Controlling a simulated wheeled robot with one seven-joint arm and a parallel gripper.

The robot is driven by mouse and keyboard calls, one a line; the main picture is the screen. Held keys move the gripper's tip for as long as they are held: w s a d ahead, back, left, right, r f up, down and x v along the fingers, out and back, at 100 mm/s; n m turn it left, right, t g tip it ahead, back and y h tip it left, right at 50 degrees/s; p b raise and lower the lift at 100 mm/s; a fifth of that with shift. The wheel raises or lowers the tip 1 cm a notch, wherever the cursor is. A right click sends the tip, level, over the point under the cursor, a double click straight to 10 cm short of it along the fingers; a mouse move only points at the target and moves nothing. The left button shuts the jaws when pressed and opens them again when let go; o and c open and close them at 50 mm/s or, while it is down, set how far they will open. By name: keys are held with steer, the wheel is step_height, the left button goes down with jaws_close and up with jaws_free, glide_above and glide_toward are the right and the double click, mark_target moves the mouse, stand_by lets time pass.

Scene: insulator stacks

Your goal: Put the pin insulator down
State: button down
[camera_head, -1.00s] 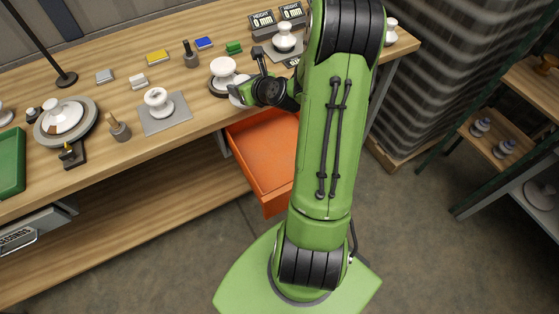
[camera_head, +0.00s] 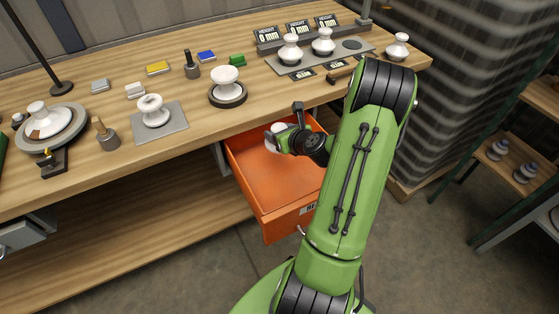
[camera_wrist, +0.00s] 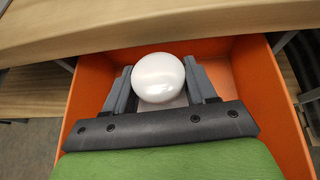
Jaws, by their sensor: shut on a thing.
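The pin insulator (camera_wrist: 158,78) is white, glossy and rounded on top. In the wrist view it sits between the two grey fingers of my gripper (camera_wrist: 160,88), which is shut on it. In the head view my gripper (camera_head: 283,138) is over the back part of the open orange drawer (camera_head: 275,182), and only a small white part of the insulator (camera_head: 276,131) shows. In the wrist view the drawer's orange walls (camera_wrist: 258,85) stand on both sides of the gripper. The insulator's lower part is hidden, so I cannot tell whether it touches the drawer floor.
The wooden workbench (camera_head: 190,115) is behind the drawer, its front edge close to my gripper. On it stand a white insulator on a dark round base (camera_head: 227,82), another on a grey plate (camera_head: 153,108), and height displays (camera_head: 297,30). The drawer's front part looks empty.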

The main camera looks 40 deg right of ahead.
step_height(320, 180, down, 10)
steer(key=b, duration=0.3)
steer(key=shift+w+r+b, duration=0.1)
steer(key=shift+r+b, duration=0.1)
steer(key=shift+b, duration=0.2)
steer(key=shift+r, duration=0.15)
steer(key=shift+c, duration=1.7)
jaws_free()
steer(key=p+v, duration=0.1)
steer(key=v, duration=0.6)
steer(key=shift+s, duration=0.3)
steer(key=shift+a+r+p, duration=0.1)
steer(key=shift+p, duration=0.2)
